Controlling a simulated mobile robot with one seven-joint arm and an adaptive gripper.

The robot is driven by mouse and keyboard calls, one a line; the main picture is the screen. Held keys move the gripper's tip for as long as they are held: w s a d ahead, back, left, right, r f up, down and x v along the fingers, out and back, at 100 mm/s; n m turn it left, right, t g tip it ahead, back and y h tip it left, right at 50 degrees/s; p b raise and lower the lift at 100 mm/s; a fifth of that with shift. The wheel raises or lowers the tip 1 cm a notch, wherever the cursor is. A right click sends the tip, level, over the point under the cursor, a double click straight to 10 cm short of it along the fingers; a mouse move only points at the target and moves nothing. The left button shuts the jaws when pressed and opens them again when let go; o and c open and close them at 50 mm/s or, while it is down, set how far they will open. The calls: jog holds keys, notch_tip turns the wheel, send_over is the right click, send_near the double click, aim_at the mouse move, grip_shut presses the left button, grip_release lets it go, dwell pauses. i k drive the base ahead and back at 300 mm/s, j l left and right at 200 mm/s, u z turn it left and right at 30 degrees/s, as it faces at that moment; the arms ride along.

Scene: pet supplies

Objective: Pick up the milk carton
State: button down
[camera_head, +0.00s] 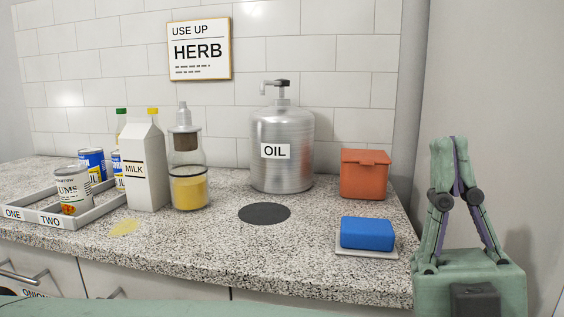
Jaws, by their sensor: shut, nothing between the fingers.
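The milk carton (146,172) stands upright on the speckled counter, left of centre. It is white with a gable top and a black-lettered MILK label. A yellow cap (153,111) shows at its top; I cannot tell whether it belongs to the carton or to something behind. My gripper (451,148) is at the far right, beyond the counter's right end, with its green fingers pointing up. It is shut and empty, far from the carton.
A glass jar (188,187) with yellow contents stands close on the carton's right. A tray (98,212) with several cans is on its left. An oil dispenser (281,170), red box (365,176) and blue block (367,233) stand farther right.

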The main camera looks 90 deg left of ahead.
aim_at(142, 143)
jog(key=l+u, duration=0.1)
jog(key=u, duration=0.35)
jog(key=l+u, duration=0.1)
jog(key=u, duration=0.85)
jog(key=i+l+u, duration=0.15)
jog(key=u, duration=1.3)
